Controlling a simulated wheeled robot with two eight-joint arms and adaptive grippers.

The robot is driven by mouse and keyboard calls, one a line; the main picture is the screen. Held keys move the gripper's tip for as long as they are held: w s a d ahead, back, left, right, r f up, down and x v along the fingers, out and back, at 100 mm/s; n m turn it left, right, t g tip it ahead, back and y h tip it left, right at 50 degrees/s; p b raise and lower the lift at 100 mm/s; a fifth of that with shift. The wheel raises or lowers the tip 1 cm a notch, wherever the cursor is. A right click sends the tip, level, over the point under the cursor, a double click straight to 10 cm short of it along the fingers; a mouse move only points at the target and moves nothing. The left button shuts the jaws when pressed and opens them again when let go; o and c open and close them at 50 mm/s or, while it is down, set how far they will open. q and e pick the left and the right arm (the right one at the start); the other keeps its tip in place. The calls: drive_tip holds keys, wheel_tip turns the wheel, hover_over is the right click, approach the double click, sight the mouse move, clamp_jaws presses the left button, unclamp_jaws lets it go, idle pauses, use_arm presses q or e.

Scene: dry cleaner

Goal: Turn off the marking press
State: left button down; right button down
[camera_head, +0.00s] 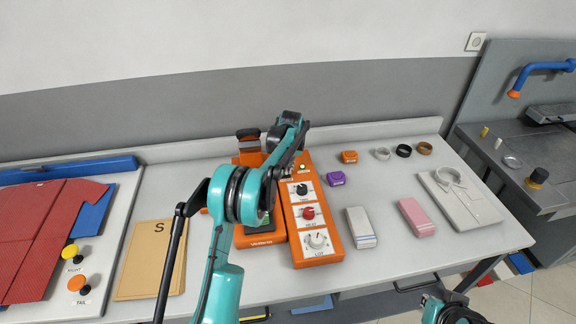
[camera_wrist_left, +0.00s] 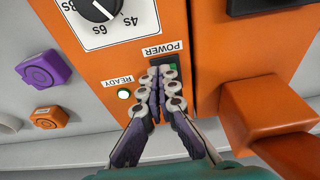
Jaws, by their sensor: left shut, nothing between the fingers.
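The marking press is an orange machine on the bench, with a control panel (camera_head: 318,240) carrying several dials. In the left wrist view, a dark power switch (camera_wrist_left: 174,64) with a green part sits beside the POWER label (camera_wrist_left: 161,49). A pale round lamp (camera_wrist_left: 124,94) sits by the READY label. My left gripper (camera_wrist_left: 159,74) is shut and empty, its fingertips at the switch and partly covering it; contact is unclear. It also shows over the press's back in the head view (camera_head: 292,160). My right gripper (camera_head: 448,308) is at the bottom edge; its fingers are unclear.
A red shirt (camera_head: 50,235) and a tan board marked S (camera_head: 150,260) lie left. Purple (camera_head: 336,179) and orange (camera_head: 349,157) blocks, pink (camera_head: 416,217) and white (camera_head: 361,228) stacks, and a folded grey shirt (camera_head: 455,200) lie right. Bare bench separates them.

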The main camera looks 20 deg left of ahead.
use_arm(q)
drive_tip(key=shift+s+d+f+t+y+b, duration=0.1)
drive_tip(key=shift+s+f+t+y+b, duration=0.1)
drive_tip(key=shift+f+t+b, duration=0.25)
drive_tip(key=shift+s+d+f+t+y+b, duration=0.1)
drive_tip(key=shift+f+t+y+b, duration=0.15)
drive_tip(key=shift+f+b, duration=0.2)
drive_tip(key=shift+r, duration=0.35)
drive_tip(key=shift+a, duration=0.1)
drive_tip(key=shift+w, duration=0.1)
drive_tip(key=shift+r+p, duration=0.65)
drive_tip(key=shift+r, duration=0.1)
